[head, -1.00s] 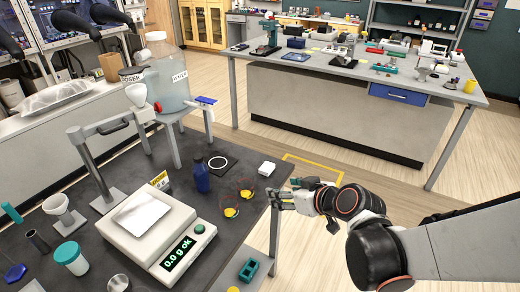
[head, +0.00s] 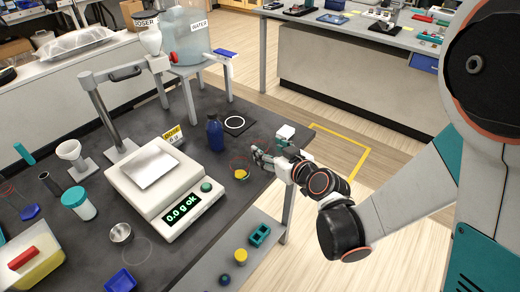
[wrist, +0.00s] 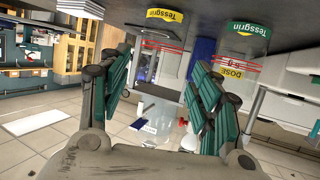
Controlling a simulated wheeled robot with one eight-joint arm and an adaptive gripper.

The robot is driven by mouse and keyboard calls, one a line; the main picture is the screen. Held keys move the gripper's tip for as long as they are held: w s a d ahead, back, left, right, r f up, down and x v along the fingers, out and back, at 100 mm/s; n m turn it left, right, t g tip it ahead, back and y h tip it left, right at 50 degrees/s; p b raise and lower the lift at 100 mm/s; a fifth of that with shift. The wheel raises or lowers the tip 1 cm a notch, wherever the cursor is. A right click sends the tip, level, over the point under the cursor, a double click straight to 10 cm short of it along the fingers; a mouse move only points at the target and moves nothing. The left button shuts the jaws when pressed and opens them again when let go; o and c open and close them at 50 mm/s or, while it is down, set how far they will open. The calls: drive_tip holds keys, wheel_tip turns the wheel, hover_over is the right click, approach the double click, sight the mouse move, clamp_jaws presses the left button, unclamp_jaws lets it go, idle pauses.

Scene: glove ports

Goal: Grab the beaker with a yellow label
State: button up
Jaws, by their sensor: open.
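The beaker with a yellow label (wrist: 165,18) shows upside down at the top of the wrist view, clear with red lines on it. It appears ahead, roughly between my fingers. A similar clear beaker with a green label (wrist: 249,30) stands to its right in that view. In the head view a small beaker with yellow on it (head: 240,174) stands on the dark bench, right of the scale. My gripper (head: 257,155) is open and empty beside it, reaching in from the right; its spread fingers also show in the wrist view (wrist: 160,60). The other beaker is hard to make out in the head view.
The white scale (head: 128,180) and a dark blue bottle (head: 215,133) stand left of my gripper. A water jug (head: 190,38) stands behind. The lower shelf (head: 225,262) holds small items.

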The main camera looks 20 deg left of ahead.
sight(264, 146)
drive_tip(key=shift+b+x, duration=1.1)
drive_tip(key=shift+x, duration=2.4)
drive_tip(key=shift+r, duration=0.1)
drive_tip(key=c, duration=0.9)
